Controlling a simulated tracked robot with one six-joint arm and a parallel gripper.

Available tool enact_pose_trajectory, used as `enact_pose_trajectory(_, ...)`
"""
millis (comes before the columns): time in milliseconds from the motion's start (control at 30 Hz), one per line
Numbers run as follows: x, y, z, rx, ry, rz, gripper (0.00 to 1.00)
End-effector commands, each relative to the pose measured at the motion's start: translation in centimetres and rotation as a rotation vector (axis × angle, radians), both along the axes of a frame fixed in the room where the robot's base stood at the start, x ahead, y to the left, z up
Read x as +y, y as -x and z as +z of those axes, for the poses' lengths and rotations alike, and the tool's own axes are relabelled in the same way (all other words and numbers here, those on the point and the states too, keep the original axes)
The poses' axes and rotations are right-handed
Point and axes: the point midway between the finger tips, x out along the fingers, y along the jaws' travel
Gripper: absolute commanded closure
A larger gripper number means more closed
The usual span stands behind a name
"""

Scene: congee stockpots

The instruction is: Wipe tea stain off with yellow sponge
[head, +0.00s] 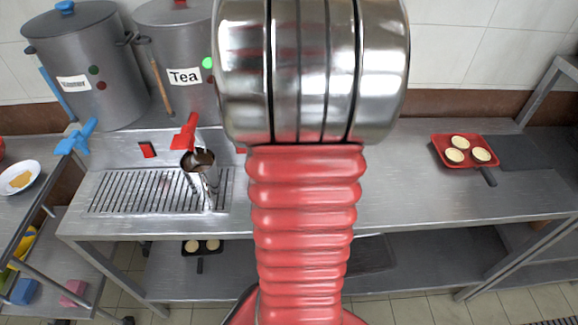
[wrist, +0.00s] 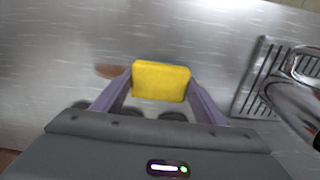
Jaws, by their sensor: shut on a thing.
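The yellow sponge (wrist: 161,81) is held between the two purple fingers of my gripper (wrist: 160,88) in the wrist view. A small brown tea stain (wrist: 108,71) lies on the steel counter (wrist: 60,60), just left of the sponge in that view and partly close to the left finger. I cannot tell whether the sponge touches the counter or hovers over it. In the head view, my red ribbed arm hides the gripper, the sponge and the stain. The counter (head: 400,190) shows on both sides of the arm.
A drain grate (head: 150,190) with a metal cup (head: 197,163) is left of my arm. It also shows in the wrist view (wrist: 262,80). A Tea stockpot (head: 180,50) and another stockpot (head: 80,65) stand behind. A red tart tray (head: 440,149) is at right.

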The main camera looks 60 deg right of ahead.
Motion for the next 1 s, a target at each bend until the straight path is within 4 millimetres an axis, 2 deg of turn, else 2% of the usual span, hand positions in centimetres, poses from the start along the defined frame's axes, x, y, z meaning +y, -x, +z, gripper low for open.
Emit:
enact_pose_trajectory(600, 0.3, -0.3, 5.2, 0.002, -0.003, 0.012, 0.55)
enact_pose_trajectory(1000, 0.4, -0.4, 5.6, 0.003, -0.005, 0.016, 0.55)
